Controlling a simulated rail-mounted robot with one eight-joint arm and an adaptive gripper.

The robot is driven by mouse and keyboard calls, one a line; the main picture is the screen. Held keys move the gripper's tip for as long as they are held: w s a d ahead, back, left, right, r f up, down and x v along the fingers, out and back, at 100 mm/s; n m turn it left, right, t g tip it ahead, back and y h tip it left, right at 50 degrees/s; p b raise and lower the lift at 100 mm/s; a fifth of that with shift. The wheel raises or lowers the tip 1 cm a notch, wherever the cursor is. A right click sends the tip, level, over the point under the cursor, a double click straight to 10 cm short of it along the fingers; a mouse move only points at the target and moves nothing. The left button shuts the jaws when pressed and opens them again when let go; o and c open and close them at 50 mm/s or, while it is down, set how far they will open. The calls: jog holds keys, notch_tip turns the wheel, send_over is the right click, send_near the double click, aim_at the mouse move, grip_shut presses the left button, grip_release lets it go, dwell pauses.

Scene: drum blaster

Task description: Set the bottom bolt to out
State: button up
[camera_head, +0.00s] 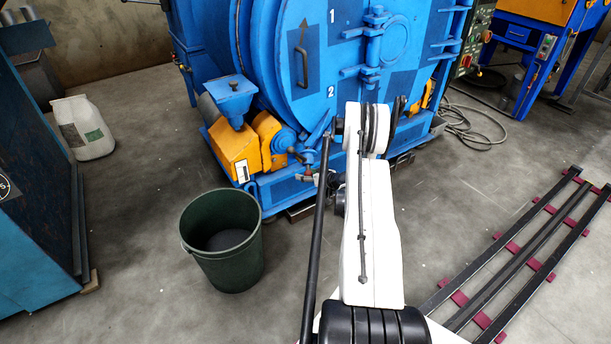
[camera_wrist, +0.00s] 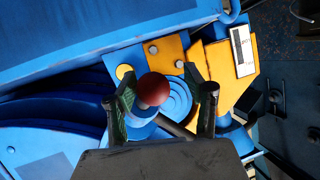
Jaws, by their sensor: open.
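In the wrist view, a red ball knob (camera_wrist: 153,89) lies between the two dark fingers of my gripper (camera_wrist: 165,86), nearer the left finger. The fingers are apart, and I cannot tell whether either touches the knob. A dark rod (camera_wrist: 176,129) shows below it, near the right finger. Blue round metalwork (camera_wrist: 178,97) lies behind the knob. In the head view, the blue drum machine (camera_head: 275,60) stands ahead with its round door. I cannot make out the bolt's setting.
Yellow housings (camera_head: 238,152) stick out at the machine's lower left and also show close to the fingers in the wrist view (camera_wrist: 229,72). A green bin (camera_head: 222,272) stands on the floor in front. Dark rails (camera_head: 520,255) lie at right.

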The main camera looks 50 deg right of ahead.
jog(key=shift+s, duration=0.1)
jog(key=shift+s+r, duration=0.2)
jog(key=shift+s, duration=0.3)
jog(key=v, duration=0.6)
jog(key=shift+s+r, duration=0.1)
jog(key=shift+c, duration=0.5)
